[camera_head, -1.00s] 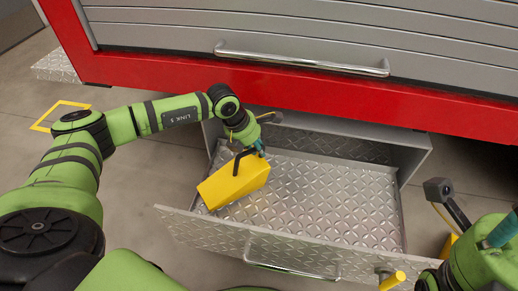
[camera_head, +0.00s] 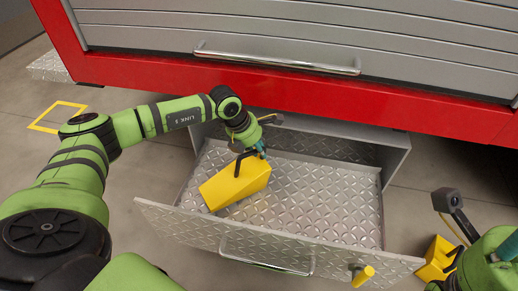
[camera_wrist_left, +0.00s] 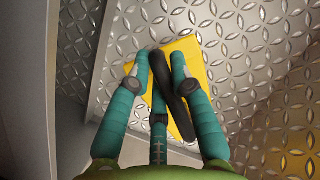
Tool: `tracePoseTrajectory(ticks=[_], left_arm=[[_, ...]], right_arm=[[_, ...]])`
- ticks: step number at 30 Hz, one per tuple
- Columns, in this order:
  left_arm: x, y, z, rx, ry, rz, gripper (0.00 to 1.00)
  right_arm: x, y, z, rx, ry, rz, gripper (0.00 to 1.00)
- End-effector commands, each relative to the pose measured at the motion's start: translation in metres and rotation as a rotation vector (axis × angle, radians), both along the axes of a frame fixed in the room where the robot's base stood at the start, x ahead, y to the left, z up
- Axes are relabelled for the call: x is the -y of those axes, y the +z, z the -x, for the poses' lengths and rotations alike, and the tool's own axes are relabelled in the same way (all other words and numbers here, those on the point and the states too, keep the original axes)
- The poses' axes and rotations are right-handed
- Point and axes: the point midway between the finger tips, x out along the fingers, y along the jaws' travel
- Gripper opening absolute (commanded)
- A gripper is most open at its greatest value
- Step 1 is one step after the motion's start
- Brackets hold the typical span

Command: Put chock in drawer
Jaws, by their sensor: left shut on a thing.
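The yellow chock (camera_head: 235,186) with a black handle is in the left part of the open drawer (camera_head: 330,215), within its walls in the head view. I cannot tell whether it touches the drawer floor. My left gripper (camera_head: 254,150) is shut on the chock's handle. In the left wrist view, teal fingers (camera_wrist_left: 160,85) flank the black handle (camera_wrist_left: 172,95), with the yellow chock (camera_wrist_left: 190,60) below, over diamond plate. My right gripper (camera_head: 508,246) shows only partly at the right edge, and its jaws cannot be made out.
Another yellow object (camera_head: 436,262) is on the floor by my right arm. A red and grey cabinet (camera_head: 270,85) stands above the drawer. The drawer's right part is empty.

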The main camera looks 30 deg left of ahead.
Motion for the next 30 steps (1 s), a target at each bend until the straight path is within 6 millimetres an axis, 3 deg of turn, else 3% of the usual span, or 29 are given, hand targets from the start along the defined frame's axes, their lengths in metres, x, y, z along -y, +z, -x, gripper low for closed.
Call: tracePoseTrajectory(ticks=[2, 3, 5, 17, 20, 30], left_arm=[[0.002, 0.0, 0.0, 0.0, -0.002, 0.003, 0.0], [0.002, 0.0, 0.0, 0.0, -0.002, 0.003, 0.26], [0.002, 0.0, 0.0, 0.0, -0.002, 0.003, 0.49], [0.0, 0.004, 0.001, 0.002, -0.001, 0.001, 0.49], [-0.004, 0.015, 0.005, 0.002, 0.0, 0.0, 0.49], [-0.02, 0.081, 0.027, 0.003, -0.001, 0.001, 0.49]], right_arm=[[0.0, 0.0, 0.0, 0.0, 0.0, 0.0, 0.4], [0.0, 0.0, 0.0, 0.0, 0.0, 0.0, 0.4], [0.0, 0.0, 0.0, 0.0, 0.001, 0.0, 0.4], [0.0, 0.0, 0.0, -0.002, 0.002, 0.001, 0.4], [0.0, 0.0, 0.0, -0.002, 0.001, 0.001, 0.4], [0.0, -0.001, 0.0, -0.002, 0.001, 0.001, 0.4]])
